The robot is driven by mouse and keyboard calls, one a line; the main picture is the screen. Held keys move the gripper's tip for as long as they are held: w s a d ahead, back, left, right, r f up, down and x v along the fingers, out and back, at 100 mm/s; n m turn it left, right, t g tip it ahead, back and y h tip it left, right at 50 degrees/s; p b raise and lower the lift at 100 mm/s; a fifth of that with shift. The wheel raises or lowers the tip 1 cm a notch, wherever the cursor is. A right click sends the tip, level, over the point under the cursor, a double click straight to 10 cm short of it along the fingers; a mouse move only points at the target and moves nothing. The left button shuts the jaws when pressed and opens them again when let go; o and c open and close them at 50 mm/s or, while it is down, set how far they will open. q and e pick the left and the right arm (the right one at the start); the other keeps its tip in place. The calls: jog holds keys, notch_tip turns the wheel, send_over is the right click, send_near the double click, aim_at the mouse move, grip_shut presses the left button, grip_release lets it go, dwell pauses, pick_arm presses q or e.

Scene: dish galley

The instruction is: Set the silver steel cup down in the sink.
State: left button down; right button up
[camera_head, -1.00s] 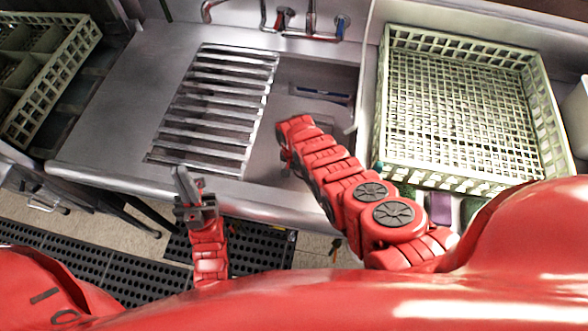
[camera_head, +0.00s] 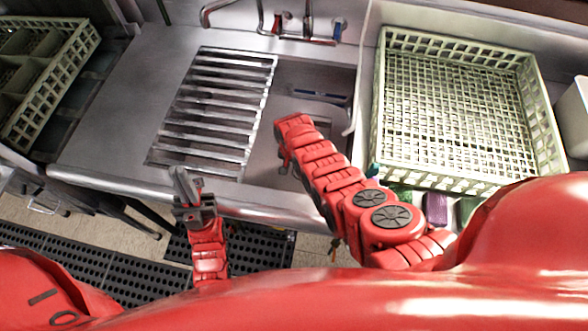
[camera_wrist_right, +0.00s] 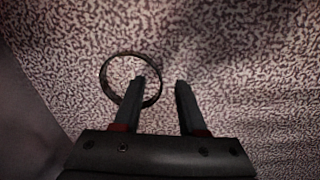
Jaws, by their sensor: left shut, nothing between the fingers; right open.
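The sink (camera_head: 312,75) is a steel basin, partly covered by a slatted rack (camera_head: 215,105). My right arm reaches over its open part; the arm hides that gripper's fingertips in the head view. In the right wrist view my right gripper (camera_wrist_right: 160,82) is open above a speckled surface. A thin round rim (camera_wrist_right: 101,83), apparently the steel cup's, lies there; the left finger overlaps its inside in the picture and the right finger is outside it. I cannot tell whether they touch it. The head view shows no cup. My left gripper (camera_head: 183,188) is shut and empty by the counter's front edge.
A pale green dish rack (camera_head: 385,110) stands right of the sink. Another compartmented rack (camera_head: 75,65) is at the far left. Taps (camera_head: 308,25) stand behind the sink. The steel counter (camera_head: 115,120) left of the slats is clear.

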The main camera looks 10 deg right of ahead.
notch_tip(320, 180, up, 15)
jog(key=shift+w+a, duration=0.2)
jog(key=shift+a, duration=0.2)
